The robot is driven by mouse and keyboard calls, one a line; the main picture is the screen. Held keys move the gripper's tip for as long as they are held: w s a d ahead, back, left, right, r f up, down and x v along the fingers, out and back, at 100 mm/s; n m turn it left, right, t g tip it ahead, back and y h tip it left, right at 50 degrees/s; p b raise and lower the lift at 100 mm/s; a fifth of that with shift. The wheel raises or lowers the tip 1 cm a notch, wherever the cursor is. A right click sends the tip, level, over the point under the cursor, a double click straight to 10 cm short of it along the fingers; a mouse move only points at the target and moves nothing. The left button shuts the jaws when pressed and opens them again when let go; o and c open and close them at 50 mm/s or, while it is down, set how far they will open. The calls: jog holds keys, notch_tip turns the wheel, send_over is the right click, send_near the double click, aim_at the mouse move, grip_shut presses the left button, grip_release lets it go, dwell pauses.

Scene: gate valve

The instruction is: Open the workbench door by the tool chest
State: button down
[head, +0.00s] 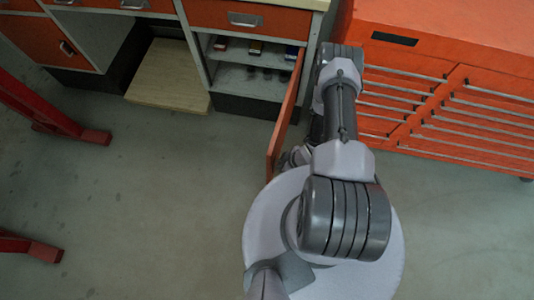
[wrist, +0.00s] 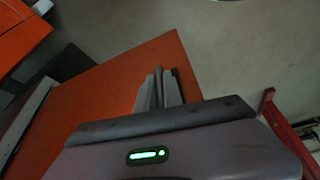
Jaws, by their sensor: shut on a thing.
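The orange workbench door (head: 284,118) stands swung out from the cabinet in the head view, seen nearly edge-on, with the shelves behind it exposed. In the wrist view the door (wrist: 110,95) is a broad orange panel. My gripper (wrist: 158,84) is shut, with its fingers close together against the panel near its free edge. In the head view my gripper (head: 297,157) is mostly hidden by my arm, at the door's right side.
The orange tool chest (head: 445,90) stands close on the right of my arm. The cabinet shelf (head: 250,79) holds several small items. A pale board (head: 172,76) lies under the bench. Red legs (head: 65,122) stand at left. The middle floor is clear.

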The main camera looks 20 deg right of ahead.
jog(key=shift+n, duration=0.6)
jog(key=shift+s+d, duration=0.7)
jog(key=shift+d, duration=0.3)
jog(key=shift+s+d, duration=0.65)
jog(key=shift+d, duration=0.35)
jog(key=c, duration=1.5)
grip_release()
jog(key=p+v, duration=0.6)
jog(key=v, duration=1.1)
jog(key=shift+w+d+r, duration=0.15)
jog(key=shift+w+d, duration=0.05)
jog(key=shift+d, duration=0.1)
